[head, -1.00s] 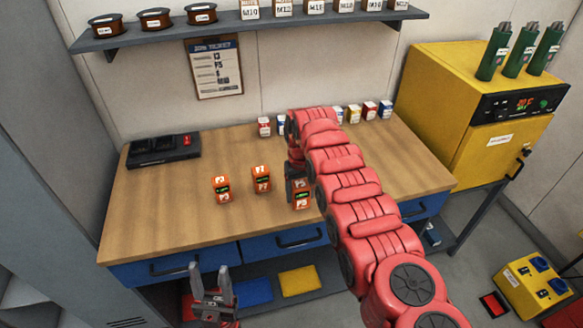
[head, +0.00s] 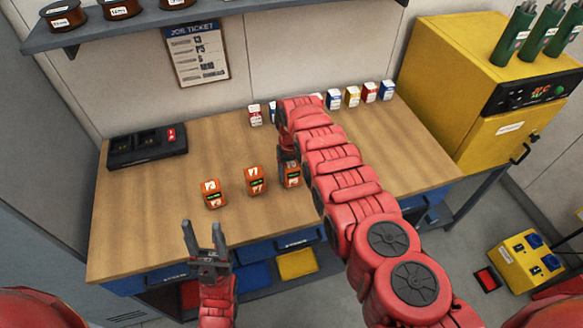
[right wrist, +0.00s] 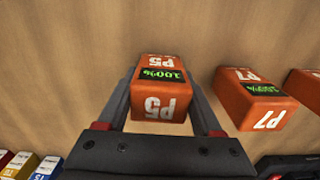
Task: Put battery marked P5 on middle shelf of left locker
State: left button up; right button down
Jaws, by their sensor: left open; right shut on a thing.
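The orange battery marked P5 (right wrist: 160,88) is between the fingers of my right gripper (right wrist: 165,100) in the right wrist view, with a green 100% display facing the camera. In the head view the P5 battery (head: 292,178) is at the table, partly hidden by my right gripper (head: 287,160), which is shut on it. I cannot tell whether it touches the table. My left gripper (head: 205,243) is open and empty in front of the table's near edge. A grey locker (head: 45,190) stands at the left edge; its shelves are not in view.
The P7 battery (head: 255,180) and another orange battery, seemingly P3 (head: 213,194), stand left of P5 on the wooden table (head: 150,215). A black charger (head: 147,146) lies at back left. Several small boxes (head: 352,96) line the back. A yellow oven (head: 455,90) stands right.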

jog(key=shift+s, duration=0.1)
jog(key=shift+s+f+b, duration=0.1)
jog(key=shift+s+b, duration=0.05)
jog(key=shift+b, duration=0.15)
jog(key=shift+c, duration=0.2)
grip_release()
